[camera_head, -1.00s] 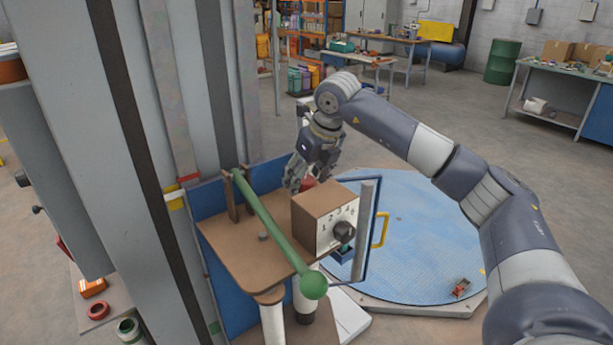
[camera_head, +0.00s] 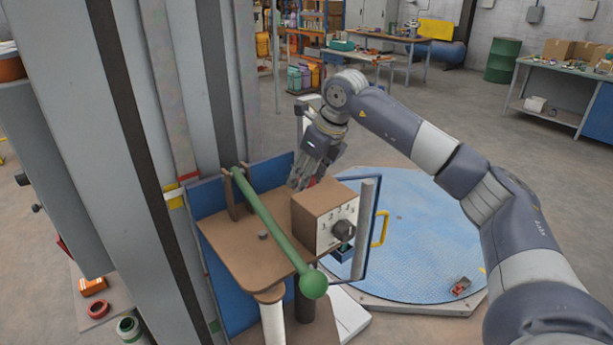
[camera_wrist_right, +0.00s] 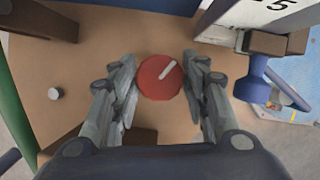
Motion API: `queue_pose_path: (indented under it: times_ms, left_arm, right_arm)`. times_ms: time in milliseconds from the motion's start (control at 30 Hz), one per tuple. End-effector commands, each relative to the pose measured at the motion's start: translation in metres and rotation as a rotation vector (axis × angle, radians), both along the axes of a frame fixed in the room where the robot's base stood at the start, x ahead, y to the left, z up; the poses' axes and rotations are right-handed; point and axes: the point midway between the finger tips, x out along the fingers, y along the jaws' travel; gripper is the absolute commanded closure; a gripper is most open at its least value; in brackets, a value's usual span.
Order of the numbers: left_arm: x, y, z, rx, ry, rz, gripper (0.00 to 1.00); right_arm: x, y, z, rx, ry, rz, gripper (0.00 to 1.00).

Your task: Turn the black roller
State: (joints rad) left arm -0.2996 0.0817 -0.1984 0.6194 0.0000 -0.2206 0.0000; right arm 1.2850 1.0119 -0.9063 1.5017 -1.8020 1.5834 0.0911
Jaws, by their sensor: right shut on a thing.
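A dark upright cylinder (camera_head: 305,302), which looks like the black roller, stands under the front edge of the brown tabletop (camera_head: 250,262). A white cylinder (camera_head: 272,322) stands to its left. My right gripper (camera_head: 300,186) is above the tabletop, behind the brown box, apart from the dark cylinder. In the right wrist view its fingers (camera_wrist_right: 160,85) are shut on a round red knob (camera_wrist_right: 157,82) with a white mark line. In the head view the knob is mostly hidden by the fingers and box. My left gripper is not in view.
The brown box (camera_head: 318,207) has a numbered white face with a dark dial (camera_head: 343,231). A green lever (camera_head: 268,225) slants across the tabletop. A blue frame with a yellow handle (camera_head: 381,229) stands right of the box. A blue round platform (camera_head: 425,230) lies beyond.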

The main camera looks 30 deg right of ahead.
Motion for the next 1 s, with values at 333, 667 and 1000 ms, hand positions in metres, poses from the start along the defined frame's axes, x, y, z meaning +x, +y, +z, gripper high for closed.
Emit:
queue_pose_path:
  times_ms: [333, 667, 1000]
  left_arm:
    - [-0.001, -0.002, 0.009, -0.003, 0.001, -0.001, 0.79]
    - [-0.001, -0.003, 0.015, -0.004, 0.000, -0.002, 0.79]
    - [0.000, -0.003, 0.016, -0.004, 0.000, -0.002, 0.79]
  right_arm:
    - [0.001, -0.002, 0.002, 0.002, -0.001, 0.256, 0.82]
    - [0.002, -0.002, 0.002, 0.001, -0.002, 0.403, 0.82]
    - [0.002, -0.002, 0.001, 0.000, -0.003, 0.435, 0.82]
